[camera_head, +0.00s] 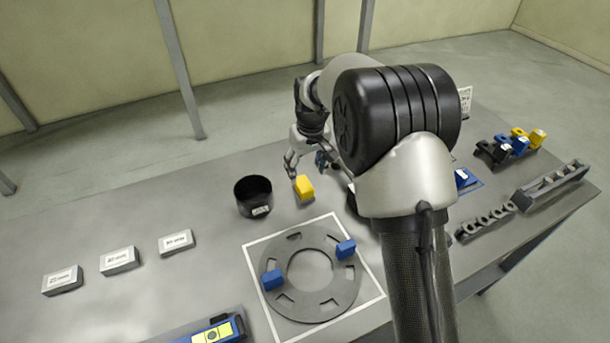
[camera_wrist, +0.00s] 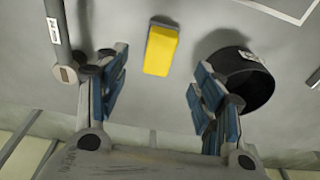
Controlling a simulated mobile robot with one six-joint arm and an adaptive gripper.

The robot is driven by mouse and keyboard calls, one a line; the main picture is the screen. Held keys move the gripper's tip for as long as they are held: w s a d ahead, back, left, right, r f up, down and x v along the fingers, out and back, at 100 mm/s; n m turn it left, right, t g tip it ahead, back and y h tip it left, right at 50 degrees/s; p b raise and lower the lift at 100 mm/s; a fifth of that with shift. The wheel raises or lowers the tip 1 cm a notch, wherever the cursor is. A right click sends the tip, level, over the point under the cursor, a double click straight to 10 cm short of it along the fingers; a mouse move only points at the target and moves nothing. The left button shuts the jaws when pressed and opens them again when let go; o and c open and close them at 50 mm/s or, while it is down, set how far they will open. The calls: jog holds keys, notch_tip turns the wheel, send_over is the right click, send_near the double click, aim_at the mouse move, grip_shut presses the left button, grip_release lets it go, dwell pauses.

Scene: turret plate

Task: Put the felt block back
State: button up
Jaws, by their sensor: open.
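A yellow block (camera_head: 304,187), which I take to be the felt block, lies on the grey table behind the ring plate and just right of the black cup. It also shows in the wrist view (camera_wrist: 161,50), with a narrow grey strip along one end. My gripper (camera_wrist: 160,84) is open and empty, its blue-padded fingers spread wider than the block. The block appears between and beyond the fingertips, apart from both. In the head view my gripper (camera_head: 308,163) is just behind the block, partly hidden by my arm.
A black cup (camera_head: 253,198) stands close to one finger; it also shows in the wrist view (camera_wrist: 248,90). A labelled grey rod (camera_wrist: 57,35) is near the other finger. The slotted ring plate (camera_head: 290,302) carries two blue blocks. Labelled white blocks (camera_head: 119,260) stand left.

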jog(key=s+d+r+m+t, duration=0.1)
jog(key=s+d+r, duration=0.3)
jog(key=s+r, duration=0.5)
jog(key=s+d+r+m+t, duration=0.1)
jog(key=s+d+r, duration=0.3)
jog(key=s+r, duration=0.5)
jog(key=s+d+m+t, duration=0.1)
jog(key=s+d, duration=0.3)
jog(key=s, duration=1.5)
jog(key=shift+f+m+h, duration=0.35)
jog(key=shift+m+h, duration=0.05)
jog(key=shift+m, duration=0.4)
jog(key=shift+c, duration=0.5)
